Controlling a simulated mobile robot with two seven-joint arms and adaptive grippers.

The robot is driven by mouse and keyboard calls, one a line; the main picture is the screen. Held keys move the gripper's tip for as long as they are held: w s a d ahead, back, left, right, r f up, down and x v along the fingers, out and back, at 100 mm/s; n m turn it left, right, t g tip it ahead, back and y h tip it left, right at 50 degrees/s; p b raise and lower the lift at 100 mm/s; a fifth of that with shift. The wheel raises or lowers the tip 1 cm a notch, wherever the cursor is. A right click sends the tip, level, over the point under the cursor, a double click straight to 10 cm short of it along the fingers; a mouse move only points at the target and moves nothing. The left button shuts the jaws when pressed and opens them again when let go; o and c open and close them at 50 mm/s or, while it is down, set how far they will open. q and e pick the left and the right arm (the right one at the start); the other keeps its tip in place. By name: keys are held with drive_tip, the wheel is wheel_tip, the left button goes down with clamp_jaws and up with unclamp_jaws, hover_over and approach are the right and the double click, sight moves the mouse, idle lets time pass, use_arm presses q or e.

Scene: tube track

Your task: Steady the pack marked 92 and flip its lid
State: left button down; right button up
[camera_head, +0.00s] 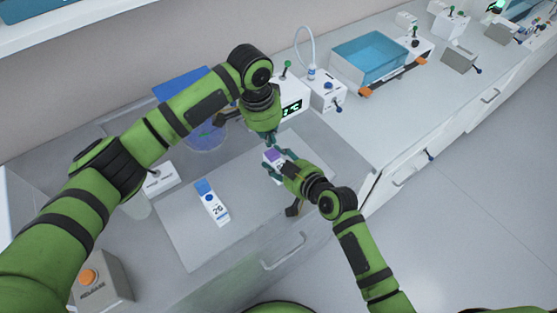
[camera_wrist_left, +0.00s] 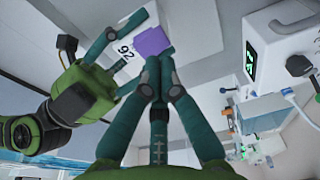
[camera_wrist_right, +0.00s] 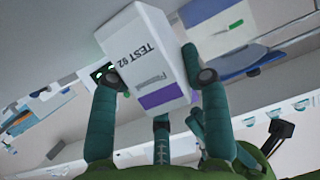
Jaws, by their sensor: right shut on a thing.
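The pack marked 92 is a white box with a purple lid (camera_head: 274,154). In the right wrist view its white side (camera_wrist_right: 148,48) reads TEST 92, with a purple band (camera_wrist_right: 165,96) at one end. My right gripper (camera_head: 283,167) is shut on the pack, one finger on each side. The left wrist view shows the 92 label (camera_wrist_left: 124,50) and the purple lid (camera_wrist_left: 152,42). My left gripper (camera_wrist_left: 158,62) has its fingers together, with the tips close to the lid; I cannot tell whether they touch it. In the head view the left gripper (camera_head: 271,138) is just above the pack.
A white pack with a blue top (camera_head: 211,202) lies on the grey mat (camera_head: 187,241). A device with a green display (camera_head: 291,108) and a blue tray (camera_head: 368,57) stand behind. A release button box (camera_head: 103,284) is at front left. The mat's near part is clear.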

use_arm(q)
drive_tip(key=shift+r, duration=2.25)
use_arm(e)
drive_tip(key=shift+f, duration=0.1)
drive_tip(key=o, duration=1.3)
drive_tip(key=shift+c, duration=0.2)
drive_tip(key=v, duration=1.2)
use_arm(q)
drive_tip(key=shift+f, duration=0.1)
use_arm(e)
drive_tip(key=shift+d, duration=0.1)
